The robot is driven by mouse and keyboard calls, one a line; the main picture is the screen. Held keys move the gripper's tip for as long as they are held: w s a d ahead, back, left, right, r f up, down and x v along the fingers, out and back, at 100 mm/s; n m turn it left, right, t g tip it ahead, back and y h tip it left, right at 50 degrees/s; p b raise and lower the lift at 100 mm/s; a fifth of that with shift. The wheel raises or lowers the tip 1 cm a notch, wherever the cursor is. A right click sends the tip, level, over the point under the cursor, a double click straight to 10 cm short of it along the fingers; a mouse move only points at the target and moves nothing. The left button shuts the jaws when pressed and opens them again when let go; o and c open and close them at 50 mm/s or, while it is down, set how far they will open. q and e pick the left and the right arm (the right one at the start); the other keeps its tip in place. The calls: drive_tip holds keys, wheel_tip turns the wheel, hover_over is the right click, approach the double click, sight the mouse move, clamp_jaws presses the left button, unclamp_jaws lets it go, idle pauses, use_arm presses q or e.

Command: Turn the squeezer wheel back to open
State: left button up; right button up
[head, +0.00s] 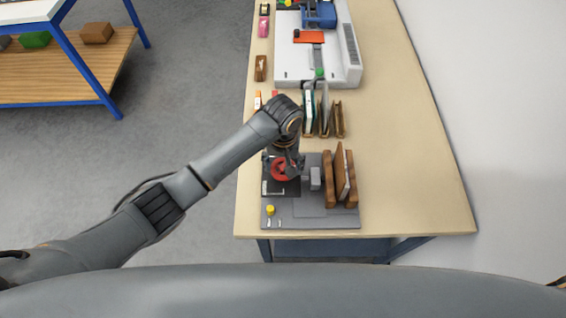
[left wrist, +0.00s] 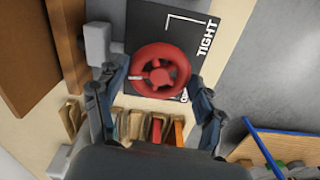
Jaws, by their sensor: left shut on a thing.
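The red squeezer wheel (head: 276,168) sits on a black plate (head: 288,188) on the grey squeezer base (head: 330,221). My left gripper (head: 285,163) reaches down over the wheel from above and partly covers it. In the left wrist view the wheel (left wrist: 160,52) lies between the two fingers of the gripper (left wrist: 160,74), which are shut on it. A small pale pointer shows at the wheel's left. The plate reads "TIGHT" at the upper right; a second word is mostly hidden. Brown boards (head: 340,178) stand upright to the right, beside a grey block (head: 315,178). My right gripper is out of view.
Several thin upright items (head: 323,114) stand in a rack just behind the squeezer. A yellow knob (head: 270,210) is at the base's front left. A white machine (head: 343,60) fills the back of the table. The table's right side is clear.

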use_arm(q)
drive_tip(key=n, duration=0.4)
drive_tip(key=shift+s+f, duration=0.1)
drive_tip(key=shift+n, duration=2.2)
drive_tip(key=o, duration=1.2)
drive_tip(key=shift+c, duration=0.2)
drive_tip(key=shift+r, duration=3.8)
drive_tip(key=shift+f, duration=0.1)
